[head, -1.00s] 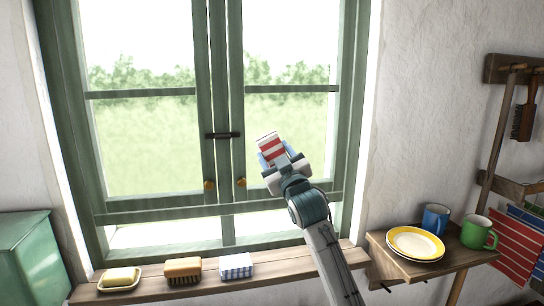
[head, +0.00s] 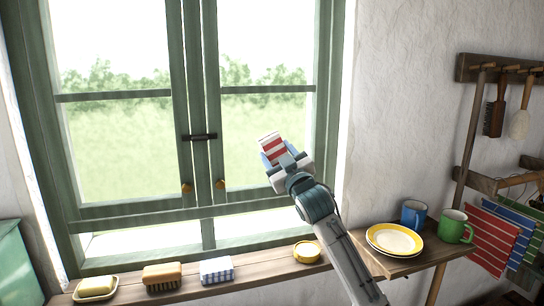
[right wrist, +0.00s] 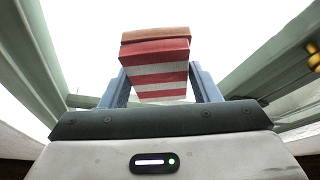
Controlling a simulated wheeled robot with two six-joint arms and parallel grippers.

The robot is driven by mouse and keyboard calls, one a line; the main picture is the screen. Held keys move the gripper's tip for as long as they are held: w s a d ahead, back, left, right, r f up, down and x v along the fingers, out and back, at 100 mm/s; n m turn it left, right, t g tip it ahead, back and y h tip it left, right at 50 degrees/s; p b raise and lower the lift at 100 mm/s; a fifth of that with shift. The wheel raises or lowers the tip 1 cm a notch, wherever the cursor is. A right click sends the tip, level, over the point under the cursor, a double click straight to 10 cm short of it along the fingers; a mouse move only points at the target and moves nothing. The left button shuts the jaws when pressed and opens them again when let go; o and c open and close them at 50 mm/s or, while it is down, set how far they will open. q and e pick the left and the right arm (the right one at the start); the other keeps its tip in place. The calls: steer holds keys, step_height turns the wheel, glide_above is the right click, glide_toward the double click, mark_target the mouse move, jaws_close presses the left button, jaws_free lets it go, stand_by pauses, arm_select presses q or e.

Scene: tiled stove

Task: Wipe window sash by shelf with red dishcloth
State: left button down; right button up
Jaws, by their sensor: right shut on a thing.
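My right gripper (head: 284,160) is shut on the red dishcloth (head: 272,147), a folded pad with red and white stripes. In the right wrist view the cloth (right wrist: 157,68) sits between the two blue fingers (right wrist: 205,85). The gripper is in front of the lower pane of the right window sash (head: 325,100), which has a green frame. I cannot tell whether the cloth touches the glass. The shelf (head: 420,262) is right of the window and holds a yellow-rimmed plate (head: 394,240), a blue mug (head: 413,212) and a green mug (head: 455,226). My left gripper is not in view.
On the wooden sill (head: 255,270) are a soap dish (head: 95,289), a brush (head: 162,277), a blue checked cloth (head: 216,270) and a yellow tin (head: 307,252). Striped cloths (head: 492,240) and brushes (head: 495,110) hang at right. A green box (head: 15,265) stands at left.

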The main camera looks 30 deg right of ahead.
mark_target(258, 146)
steer(key=shift+s+d, duration=0.1)
steer(key=shift+d, duration=0.35)
steer(key=shift+s+d+r, duration=0.1)
steer(key=shift+s+d, duration=0.05)
steer(key=shift+d, duration=0.35)
steer(key=shift+w+a+p, duration=0.15)
steer(key=shift+a+p, duration=0.15)
steer(key=shift+a, duration=0.25)
steer(key=shift+w+a+p, duration=0.15)
steer(key=shift+a+p, duration=0.1)
steer(key=shift+a, duration=0.3)
steer(key=shift+w+a+p, duration=0.25)
steer(key=shift+a+p, duration=0.35)
steer(key=shift+a, duration=0.35)
steer(key=shift+w+a, duration=0.2)
steer(key=shift+a, duration=0.55)
steer(key=shift+w+a+p, duration=0.15)
steer(key=shift+a+p, duration=0.45)
steer(key=shift+a, duration=0.05)
steer(key=shift+w+a, duration=0.15)
steer(key=shift+a, duration=0.4)
steer(key=shift+w+a, duration=0.15)
steer(key=shift+a, duration=0.4)
steer(key=shift+d, duration=0.1)
